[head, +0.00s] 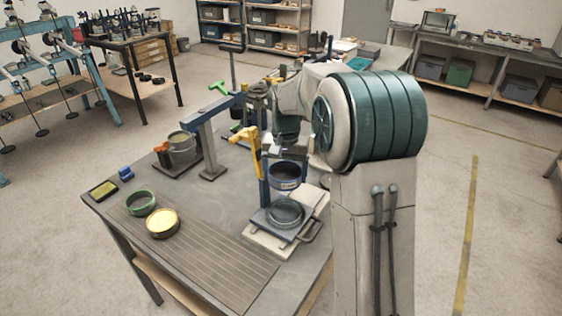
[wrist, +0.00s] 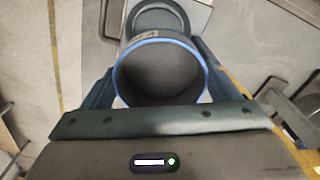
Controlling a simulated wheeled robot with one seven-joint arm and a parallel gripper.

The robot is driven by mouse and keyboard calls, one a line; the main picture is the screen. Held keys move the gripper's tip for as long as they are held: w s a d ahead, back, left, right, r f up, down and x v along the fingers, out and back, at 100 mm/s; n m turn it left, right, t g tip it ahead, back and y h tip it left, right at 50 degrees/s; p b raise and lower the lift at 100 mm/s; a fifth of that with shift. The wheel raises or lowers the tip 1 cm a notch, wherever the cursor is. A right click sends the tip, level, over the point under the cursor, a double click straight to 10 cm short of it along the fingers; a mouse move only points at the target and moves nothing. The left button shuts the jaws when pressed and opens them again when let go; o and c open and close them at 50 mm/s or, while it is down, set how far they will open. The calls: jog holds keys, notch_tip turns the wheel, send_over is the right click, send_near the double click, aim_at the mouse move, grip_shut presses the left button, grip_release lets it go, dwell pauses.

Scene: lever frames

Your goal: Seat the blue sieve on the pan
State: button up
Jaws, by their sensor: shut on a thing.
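The blue sieve (head: 285,175) is a short dark cylinder with a blue rim. It also shows in the wrist view (wrist: 160,72), between the fingers of my gripper (wrist: 161,98), which is shut on it. In the head view my arm partly hides the gripper. The pan (head: 286,211) is a round grey dish on a square plate near the table's right edge. It shows in part at the top of the wrist view (wrist: 158,12), beyond the sieve. The sieve is behind the pan in the head view, apart from its centre; its height above the table is unclear.
A blue post with a yellow lever (head: 245,137) stands close left of the sieve and pan. A green-rimmed sieve (head: 141,203) and a yellow dish (head: 162,222) sit at the table's left. A grey bucket (head: 181,152) stands farther back.

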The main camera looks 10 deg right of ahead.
jog(key=shift+s+f+b, duration=0.1)
jog(key=shift+s+b, duration=0.25)
jog(key=shift+s, duration=0.55)
jog(key=shift+w+f+b, duration=0.3)
jog(key=shift+w+f, duration=0.05)
jog(key=shift+f, duration=0.25)
jog(key=shift+w+f+b, duration=0.3)
jog(key=shift+f, duration=0.25)
jog(key=shift+s+f+b, duration=0.2)
jog(key=shift+f+b, duration=0.45)
jog(key=shift+f, duration=0.1)
jog(key=shift+f+b, duration=1.35)
jog(key=shift+f, duration=0.9)
jog(key=shift+f, duration=0.35)
jog(key=o, duration=1)
jog(key=shift+r, duration=0.1)
